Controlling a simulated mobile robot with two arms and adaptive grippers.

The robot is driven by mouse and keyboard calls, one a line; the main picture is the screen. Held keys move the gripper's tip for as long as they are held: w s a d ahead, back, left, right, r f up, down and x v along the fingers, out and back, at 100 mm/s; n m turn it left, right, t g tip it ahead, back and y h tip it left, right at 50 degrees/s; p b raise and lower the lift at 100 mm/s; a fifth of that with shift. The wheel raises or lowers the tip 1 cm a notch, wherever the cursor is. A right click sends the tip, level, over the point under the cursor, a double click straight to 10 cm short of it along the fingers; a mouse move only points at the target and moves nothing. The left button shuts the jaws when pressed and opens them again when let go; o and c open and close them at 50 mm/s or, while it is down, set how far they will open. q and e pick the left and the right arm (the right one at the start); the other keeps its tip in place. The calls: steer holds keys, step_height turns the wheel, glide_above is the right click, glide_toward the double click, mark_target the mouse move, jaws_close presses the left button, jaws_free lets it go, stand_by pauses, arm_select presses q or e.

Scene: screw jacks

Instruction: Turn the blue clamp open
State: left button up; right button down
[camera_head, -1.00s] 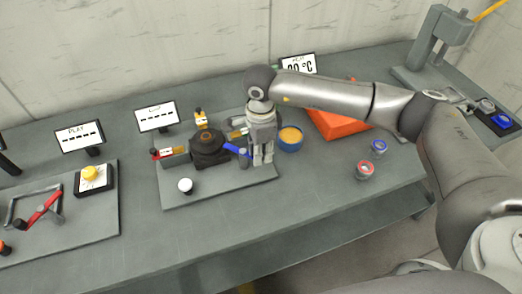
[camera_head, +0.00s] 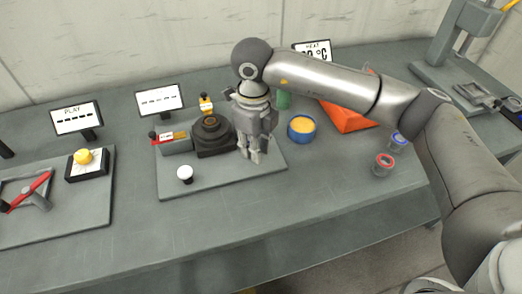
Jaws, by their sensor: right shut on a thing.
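My right gripper (camera_head: 252,158) points down just right of the jack, over the right part of the board. It is shut at the place of the blue clamp, whose blue lever is hidden behind the fingers and hand. A red-marked clamp (camera_head: 172,137) sits left of the jack, and a yellow-topped one (camera_head: 206,104) stands behind it. My left gripper is not in view.
A blue bowl with yellow-orange contents (camera_head: 301,128) stands close right of my gripper. A green object (camera_head: 284,100) is behind the hand. A white knob (camera_head: 185,173) is at the board's front.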

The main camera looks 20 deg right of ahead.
steer(key=a+m+b, duration=0.1)
steer(key=m, duration=0.1)
steer(key=w+a+m+b, duration=0.1)
steer(key=m+b, duration=0.1)
steer(key=m, duration=0.1)
steer(key=a+m+b, duration=0.1)
steer(key=m+b, duration=0.1)
steer(key=m, duration=0.1)
steer(key=shift+w+a+r, duration=0.1)
steer(key=shift+w+a, duration=0.1)
steer(key=shift+a, duration=0.15)
stand_by(0.4)
steer(key=c, duration=1.3)
jaws_free()
step_height(320, 180, up, 12)
